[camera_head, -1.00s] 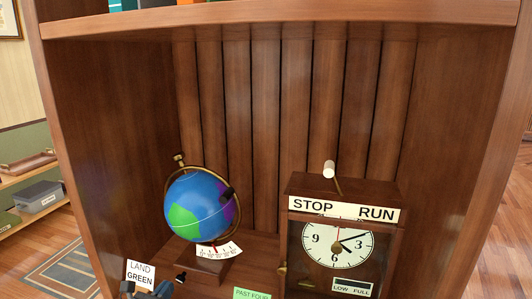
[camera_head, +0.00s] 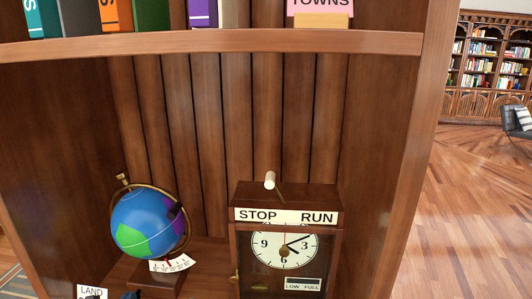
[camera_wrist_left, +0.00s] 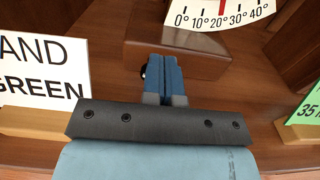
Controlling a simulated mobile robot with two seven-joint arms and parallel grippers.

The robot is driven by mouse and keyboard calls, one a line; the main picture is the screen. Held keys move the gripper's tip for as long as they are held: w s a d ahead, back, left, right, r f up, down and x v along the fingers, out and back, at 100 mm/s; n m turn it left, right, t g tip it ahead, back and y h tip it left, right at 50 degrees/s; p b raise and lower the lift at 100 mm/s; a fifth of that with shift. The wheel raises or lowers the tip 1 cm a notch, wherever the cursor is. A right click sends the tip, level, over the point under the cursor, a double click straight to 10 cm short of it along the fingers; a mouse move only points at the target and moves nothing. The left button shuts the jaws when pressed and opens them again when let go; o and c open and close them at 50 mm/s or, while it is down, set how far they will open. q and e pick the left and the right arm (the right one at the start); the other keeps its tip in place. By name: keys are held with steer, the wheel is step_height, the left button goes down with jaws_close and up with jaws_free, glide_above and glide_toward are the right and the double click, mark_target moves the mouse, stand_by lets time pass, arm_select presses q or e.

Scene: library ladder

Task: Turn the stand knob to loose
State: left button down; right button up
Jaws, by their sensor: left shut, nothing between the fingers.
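The globe (camera_head: 148,224), blue with green and purple patches, hangs in a brass ring on a brown wooden stand (camera_head: 150,276). The stand's base (camera_wrist_left: 190,45) shows close in the left wrist view, with a degree scale (camera_wrist_left: 225,15) above it and a red mark near 20. A small dark piece, probably the stand knob (camera_wrist_left: 143,71), shows at the left edge of my fingers, mostly hidden. My left gripper (camera_wrist_left: 163,62) is shut, its blue fingertips in front of the base; I cannot tell whether they touch the knob. In the head view it (camera_head: 131,295) shows at the bottom edge. My right gripper is out of view.
A LAND GREEN card (camera_wrist_left: 40,70) stands close left of my fingers and a green card (camera_wrist_left: 306,110) stands at the right. A wooden clock cabinet (camera_head: 286,219) with a STOP/RUN lever (camera_head: 270,180) stands right of the globe. A shelf board (camera_head: 210,44) runs above.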

arm_select(q)
steer(key=shift+w, duration=0.4)
steer(key=shift+w+r, duration=0.1)
steer(key=shift+r, duration=0.3)
steer(key=shift+f+b, duration=0.25)
steer(key=shift+b, duration=0.15)
stand_by(0.3)
